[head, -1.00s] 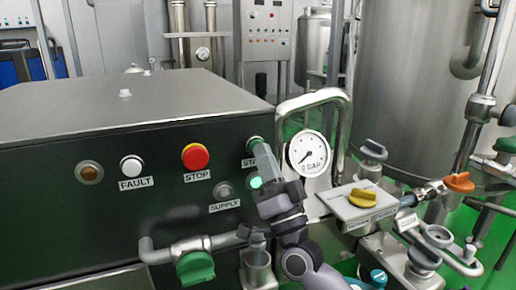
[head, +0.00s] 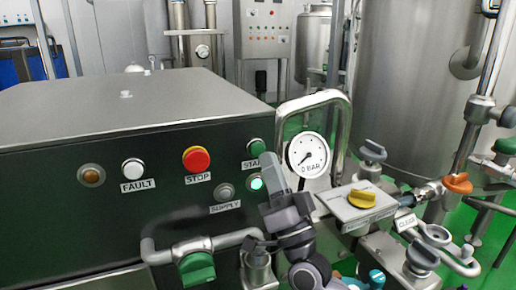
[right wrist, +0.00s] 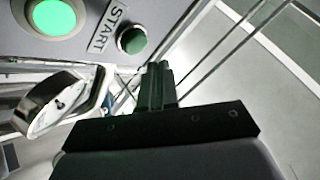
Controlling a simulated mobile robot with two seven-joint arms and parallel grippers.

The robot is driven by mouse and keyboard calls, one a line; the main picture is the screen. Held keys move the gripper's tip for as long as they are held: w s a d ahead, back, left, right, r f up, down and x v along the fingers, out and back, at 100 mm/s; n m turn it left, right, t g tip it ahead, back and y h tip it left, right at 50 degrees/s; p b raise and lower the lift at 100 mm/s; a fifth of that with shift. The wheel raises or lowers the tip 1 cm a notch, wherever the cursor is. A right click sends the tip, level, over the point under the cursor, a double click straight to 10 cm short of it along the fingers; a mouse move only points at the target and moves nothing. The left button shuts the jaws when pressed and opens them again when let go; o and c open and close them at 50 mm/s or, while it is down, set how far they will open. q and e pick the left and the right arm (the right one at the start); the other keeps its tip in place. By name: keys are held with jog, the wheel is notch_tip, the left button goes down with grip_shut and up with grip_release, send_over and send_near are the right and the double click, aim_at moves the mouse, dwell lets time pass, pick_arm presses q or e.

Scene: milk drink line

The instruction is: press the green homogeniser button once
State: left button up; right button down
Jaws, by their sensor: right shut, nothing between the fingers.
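In the right wrist view the closed fingers (right wrist: 158,70) show a gap to the button in the picture. A lit green lamp (head: 256,183) is below the button. My left gripper is not seen.
The red STOP button (head: 196,159) and white FAULT button (head: 132,168) are left on the same panel. A pressure gauge (head: 307,154) and a bent steel pipe (head: 345,125) stand close right of my gripper. A yellow-handled valve box (head: 361,199) is further right.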

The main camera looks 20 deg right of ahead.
jog(key=s+p, duration=0.1)
jog(key=s, duration=0.3)
jog(key=shift+a, duration=0.1)
jog(key=shift+w, duration=0.1)
dwell(0.4)
dwell(0.3)
